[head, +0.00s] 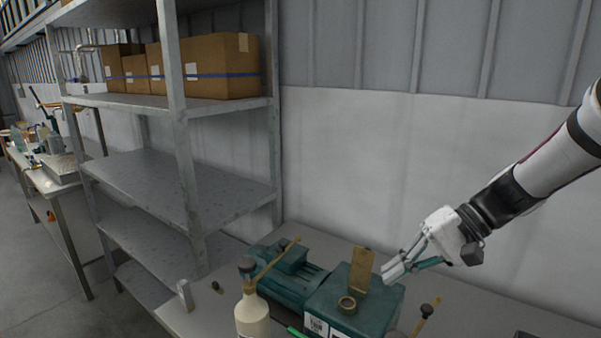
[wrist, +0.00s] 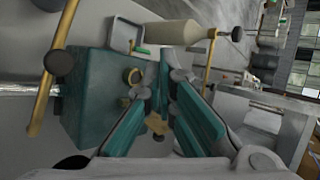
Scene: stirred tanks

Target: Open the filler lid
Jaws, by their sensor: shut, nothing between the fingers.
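A green gearbox housing (head: 345,318) stands on the bench. On its top a brass filler lid (head: 361,272) stands upright, swung up from a round brass filler neck (head: 347,304), which lies uncovered in front of it. My gripper (head: 388,272) is shut and empty, just right of the lid in the head view; I cannot tell whether it touches the lid. In the wrist view, the fingers (wrist: 177,76) lie over the right part of the housing (wrist: 88,105). The brass neck (wrist: 134,77) shows left of them, and a small part of the lid (wrist: 156,124) shows among the fingers.
A green motor (head: 290,278) adjoins the housing on the left. A brass rod with a dark knob (head: 426,311) rises at right. A metal shelf (head: 180,190) stands left; the white wall (head: 350,150) is behind.

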